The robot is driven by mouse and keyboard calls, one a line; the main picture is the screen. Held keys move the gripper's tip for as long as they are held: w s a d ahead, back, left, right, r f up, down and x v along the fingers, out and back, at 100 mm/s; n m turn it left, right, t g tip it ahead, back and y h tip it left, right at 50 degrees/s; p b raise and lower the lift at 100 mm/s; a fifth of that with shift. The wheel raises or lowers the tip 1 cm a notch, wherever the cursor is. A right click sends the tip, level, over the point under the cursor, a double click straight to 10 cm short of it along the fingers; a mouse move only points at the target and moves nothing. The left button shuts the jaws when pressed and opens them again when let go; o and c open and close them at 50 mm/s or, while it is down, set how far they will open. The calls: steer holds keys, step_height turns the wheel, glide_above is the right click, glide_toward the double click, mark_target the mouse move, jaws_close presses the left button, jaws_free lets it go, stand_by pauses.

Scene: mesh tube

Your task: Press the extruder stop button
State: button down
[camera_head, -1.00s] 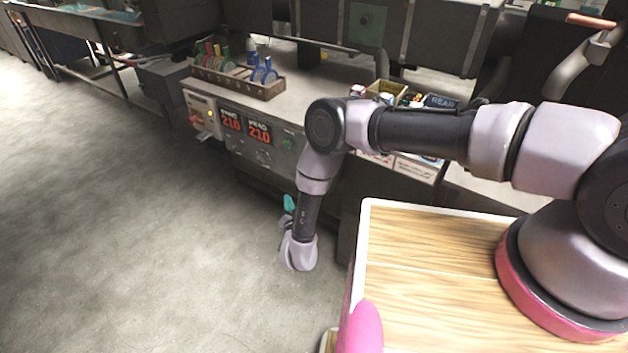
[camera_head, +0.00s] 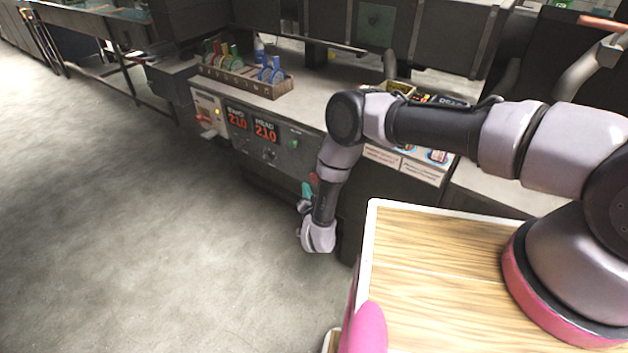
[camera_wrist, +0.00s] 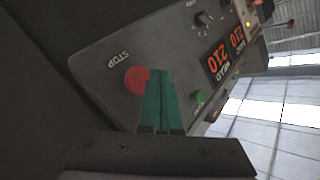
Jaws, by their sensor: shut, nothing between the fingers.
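The red stop button (camera_wrist: 136,80) shows in the wrist view on the grey control panel, beside the "STOP" lettering. In the head view a small red spot (camera_head: 313,179) shows just above my gripper, at the panel's lower right. My gripper (camera_wrist: 160,74) has teal fingers that are shut together and empty. Its tips overlap the right edge of the red button in the wrist view; I cannot tell whether they touch it. In the head view my gripper (camera_head: 306,190) is in front of the panel, partly hidden by my wrist.
A green button (camera_wrist: 199,96) and red "210" displays (camera_wrist: 218,62) sit on the same panel. In the head view the panel (camera_head: 240,150) fronts a bench carrying a rack of coloured rings (camera_head: 240,82). Open floor (camera_head: 150,230) lies at left.

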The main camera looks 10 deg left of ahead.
mark_target(312, 178)
steer(key=shift+w+d, duration=0.2)
steer(key=shift+w, duration=0.25)
steer(key=shift+w+d, duration=0.2)
steer(key=shift+w, duration=0.25)
stand_by(1.4)
steer(key=shift+w+d, duration=0.15)
steer(key=shift+w, duration=0.25)
steer(key=shift+w+d, duration=0.3)
steer(key=shift+w, duration=0.5)
stand_by(0.8)
steer(key=shift+s, duration=0.15)
steer(key=shift+s+a, duration=0.25)
steer(key=shift+s, duration=0.3)
steer(key=shift+s+a, duration=0.2)
steer(key=shift+s, duration=0.3)
steer(key=shift+s+a, duration=0.3)
steer(key=shift+s, duration=0.5)
steer(key=shift+s+a, duration=0.35)
steer(key=shift+s, duration=0.4)
steer(key=shift+s+a, duration=0.3)
steer(key=shift+s, duration=0.5)
